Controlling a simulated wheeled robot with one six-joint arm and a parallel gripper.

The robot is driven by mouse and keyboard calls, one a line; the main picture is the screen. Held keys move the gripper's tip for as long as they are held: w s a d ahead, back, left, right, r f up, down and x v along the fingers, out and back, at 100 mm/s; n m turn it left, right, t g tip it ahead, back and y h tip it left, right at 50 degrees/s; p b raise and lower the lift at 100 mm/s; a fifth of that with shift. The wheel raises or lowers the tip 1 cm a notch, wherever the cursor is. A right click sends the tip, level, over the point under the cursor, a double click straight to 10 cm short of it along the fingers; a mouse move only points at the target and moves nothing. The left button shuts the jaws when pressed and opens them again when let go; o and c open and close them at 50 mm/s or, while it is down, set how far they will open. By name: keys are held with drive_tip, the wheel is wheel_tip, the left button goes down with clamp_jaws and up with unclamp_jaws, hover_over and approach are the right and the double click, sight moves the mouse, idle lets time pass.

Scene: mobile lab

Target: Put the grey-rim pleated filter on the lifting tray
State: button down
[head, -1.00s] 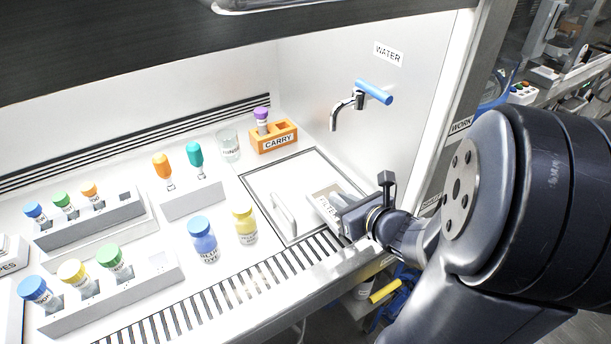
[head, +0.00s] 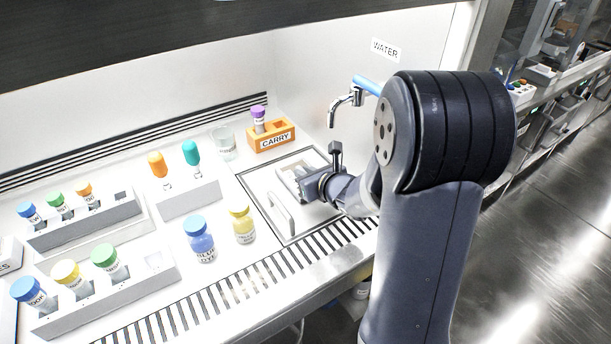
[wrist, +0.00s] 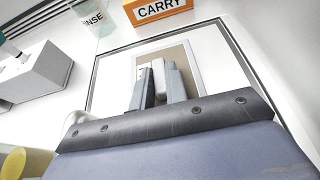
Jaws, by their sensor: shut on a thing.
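My gripper (head: 306,184) is shut on the pleated filter (head: 287,176), a flat tan panel with a pale rim. The wrist view shows the filter (wrist: 178,54) beyond my fingertips (wrist: 158,72), which cover part of its near side. The filter is over the tray's back part, inside the outline in both views. I cannot tell whether it touches the tray.
An orange CARRY rack (head: 271,138) with a purple-capped vial and a clear RINSE beaker (head: 226,145) stand behind the tray. A yellow-capped bottle (head: 243,226) and a blue one (head: 201,240) stand left. The tap (head: 345,104) is on the side wall.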

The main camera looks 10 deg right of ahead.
drive_tip(key=shift+f, duration=0.2)
drive_tip(key=shift+f, duration=0.15)
drive_tip(key=c, duration=1.4)
unclamp_jaws()
drive_tip(key=shift+r, duration=0.3)
drive_tip(key=p+v, duration=0.2)
drive_tip(key=v, duration=1)
drive_tip(key=shift+f, duration=0.1)
